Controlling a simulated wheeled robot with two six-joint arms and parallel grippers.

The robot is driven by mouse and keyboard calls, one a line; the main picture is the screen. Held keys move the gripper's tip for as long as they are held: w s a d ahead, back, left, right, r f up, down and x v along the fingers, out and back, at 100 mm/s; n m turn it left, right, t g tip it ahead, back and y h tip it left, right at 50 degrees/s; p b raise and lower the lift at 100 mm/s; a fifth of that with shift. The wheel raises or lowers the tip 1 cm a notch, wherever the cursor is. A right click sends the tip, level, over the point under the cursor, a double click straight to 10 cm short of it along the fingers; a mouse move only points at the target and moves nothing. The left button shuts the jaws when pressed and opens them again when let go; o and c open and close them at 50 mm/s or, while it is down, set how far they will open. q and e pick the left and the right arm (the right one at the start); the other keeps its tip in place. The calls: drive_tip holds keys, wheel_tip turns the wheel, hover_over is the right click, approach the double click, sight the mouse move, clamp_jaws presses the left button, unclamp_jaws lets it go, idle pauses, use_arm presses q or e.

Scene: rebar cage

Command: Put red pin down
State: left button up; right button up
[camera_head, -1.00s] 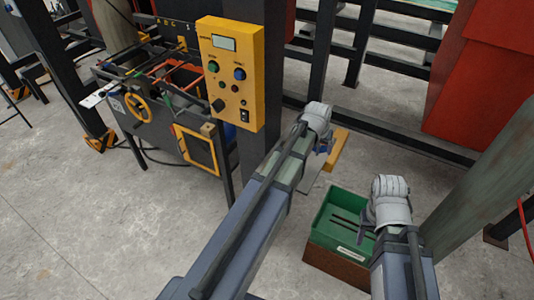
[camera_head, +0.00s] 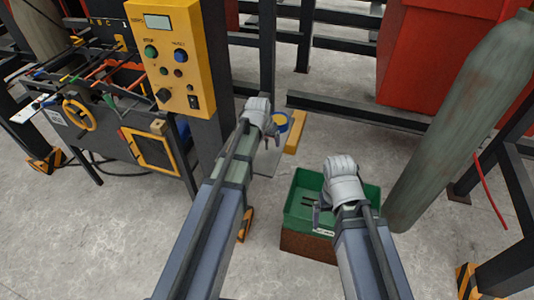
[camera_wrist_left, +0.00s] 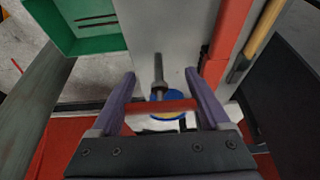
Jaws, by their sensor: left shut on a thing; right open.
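The red pin (camera_wrist_left: 160,107) lies crosswise between the two fingers of my left gripper (camera_wrist_left: 161,100) in the left wrist view, and the gripper is shut on it. In the head view my left gripper (camera_head: 272,137) is at the middle, beside a round blue and yellow thing (camera_head: 281,123). The pin cannot be made out there. In the wrist view, a grey upright rod (camera_wrist_left: 158,72) and part of the blue round thing (camera_wrist_left: 160,95) show just beyond the pin. My right gripper (camera_head: 318,214) is open over the green crate (camera_head: 300,185).
The green crate stands on a brown base and holds dark rods. A yellow block (camera_head: 296,131) lies past the left gripper. A yellow control box (camera_head: 172,55) on a dark post stands to the left. A grey cylinder (camera_head: 455,125) rises at the right. Concrete floor is open in front.

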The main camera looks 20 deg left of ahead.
sight(267, 146)
use_arm(q)
drive_tip(key=shift+f, duration=0.1)
wheel_tip(267, 146, down, 4)
drive_tip(key=b, duration=0.3)
drive_tip(key=shift+r, duration=0.2)
drive_tip(key=shift+b, duration=0.3)
drive_tip(key=shift+f, duration=0.15)
drive_tip(key=o, duration=1.3)
